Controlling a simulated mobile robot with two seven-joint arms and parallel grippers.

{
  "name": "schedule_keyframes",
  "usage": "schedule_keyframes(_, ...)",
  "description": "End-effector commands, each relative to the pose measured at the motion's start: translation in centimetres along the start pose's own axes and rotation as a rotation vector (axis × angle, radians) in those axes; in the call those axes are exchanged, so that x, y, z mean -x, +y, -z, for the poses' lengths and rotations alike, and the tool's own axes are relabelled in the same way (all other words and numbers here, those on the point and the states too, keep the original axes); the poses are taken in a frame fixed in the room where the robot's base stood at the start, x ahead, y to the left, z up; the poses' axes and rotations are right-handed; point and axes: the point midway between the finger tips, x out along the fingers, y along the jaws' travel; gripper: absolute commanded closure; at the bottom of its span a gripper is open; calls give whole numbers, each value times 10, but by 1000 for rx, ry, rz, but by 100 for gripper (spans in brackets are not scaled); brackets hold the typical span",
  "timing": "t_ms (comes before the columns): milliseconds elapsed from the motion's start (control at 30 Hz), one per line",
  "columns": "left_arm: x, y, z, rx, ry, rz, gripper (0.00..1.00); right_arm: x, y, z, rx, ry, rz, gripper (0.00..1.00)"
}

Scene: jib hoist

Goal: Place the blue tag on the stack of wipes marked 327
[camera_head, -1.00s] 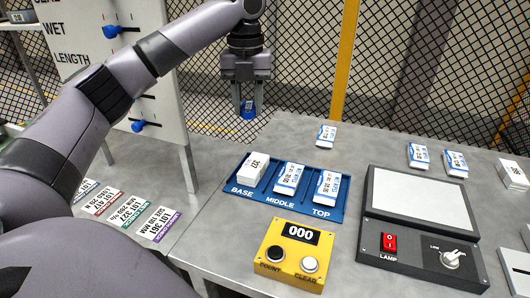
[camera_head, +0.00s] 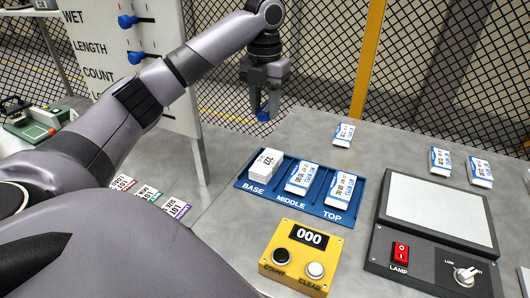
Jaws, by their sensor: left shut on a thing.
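My left gripper (camera_head: 264,112) is shut on the blue tag (camera_head: 263,116), a small blue piece at its fingertips. It holds the tag in the air behind the blue tray (camera_head: 241,184), in front of the mesh fence. A white stack of wipes (camera_head: 266,163) lies in the tray's BASE slot; its top bears a small dark number, turned and hard to read, that may be 327. Blue-and-white packets lie in the MIDDLE slot (camera_head: 303,178) and the TOP slot (camera_head: 340,188). My right gripper is not in view.
A yellow counter box (camera_head: 311,240) reading 000 stands in front of the tray. A grey lamp panel (camera_head: 438,208) stands at right. Loose packets (camera_head: 344,134) lie farther back. A white upright board (camera_head: 111,45) stands behind my left arm; lot cards (camera_head: 148,193) lie below it.

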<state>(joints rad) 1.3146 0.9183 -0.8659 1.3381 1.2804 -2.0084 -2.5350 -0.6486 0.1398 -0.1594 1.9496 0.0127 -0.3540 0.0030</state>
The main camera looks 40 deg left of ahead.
Motion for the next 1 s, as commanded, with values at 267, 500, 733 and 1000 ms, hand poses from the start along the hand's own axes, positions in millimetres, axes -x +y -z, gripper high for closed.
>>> schedule_keyframes(267,-61,0,1,0,5,-3,94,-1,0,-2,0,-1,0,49)
schedule_keyframes(500,-90,0,0,0,1,0,94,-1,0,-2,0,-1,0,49)
schedule_keyframes(733,-120,0,1,0,4,-1,94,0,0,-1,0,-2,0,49)
schedule_keyframes(1000,-134,0,0,-1,-1,1,94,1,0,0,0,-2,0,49)
